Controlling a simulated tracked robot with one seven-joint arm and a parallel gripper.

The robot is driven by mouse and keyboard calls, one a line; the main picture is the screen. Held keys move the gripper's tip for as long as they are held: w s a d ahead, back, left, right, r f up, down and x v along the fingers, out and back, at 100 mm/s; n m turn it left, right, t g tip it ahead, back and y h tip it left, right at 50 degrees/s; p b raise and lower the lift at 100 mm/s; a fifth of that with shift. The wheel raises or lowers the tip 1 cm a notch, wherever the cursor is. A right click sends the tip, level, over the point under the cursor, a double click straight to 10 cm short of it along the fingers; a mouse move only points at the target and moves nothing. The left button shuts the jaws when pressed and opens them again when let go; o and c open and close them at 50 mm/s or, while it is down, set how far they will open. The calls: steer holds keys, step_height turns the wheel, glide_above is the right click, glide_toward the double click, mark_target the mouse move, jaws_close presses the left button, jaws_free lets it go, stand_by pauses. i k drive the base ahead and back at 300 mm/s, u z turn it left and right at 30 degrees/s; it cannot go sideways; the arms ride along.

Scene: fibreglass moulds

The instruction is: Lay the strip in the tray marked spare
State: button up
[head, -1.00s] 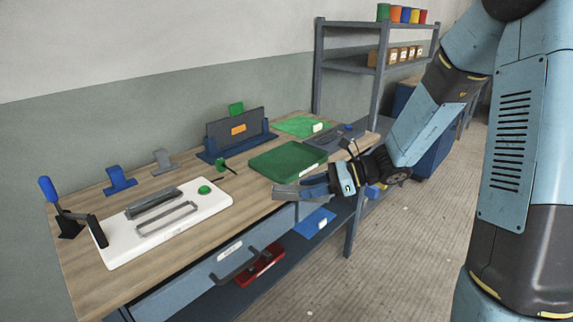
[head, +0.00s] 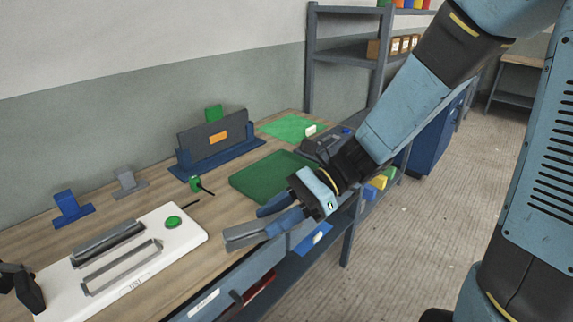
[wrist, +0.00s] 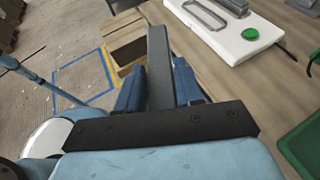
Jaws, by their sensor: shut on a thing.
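A grey strip (head: 246,234) is held between the blue fingers of my gripper (head: 272,222), near the table's front edge. In the wrist view the strip (wrist: 159,62) shows as a dark bar between the two blue fingers of my gripper (wrist: 158,88). A green tray (head: 250,184) lies on the table just behind my gripper, which hides part of its front. A flat green piece (head: 290,127) with a white label lies farther back. A blue tray (head: 313,238) with a white label sits below the tabletop. I cannot read any label, so I cannot tell which tray is marked spare.
A white fixture (head: 190,238) with a green button and metal bars stands at the left. A blue stand (head: 225,155) holds a dark panel at the back. A drawer front with a handle is below the table edge.

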mark_target(267, 174)
steer(key=i, duration=0.9)
steer(key=u, duration=0.1)
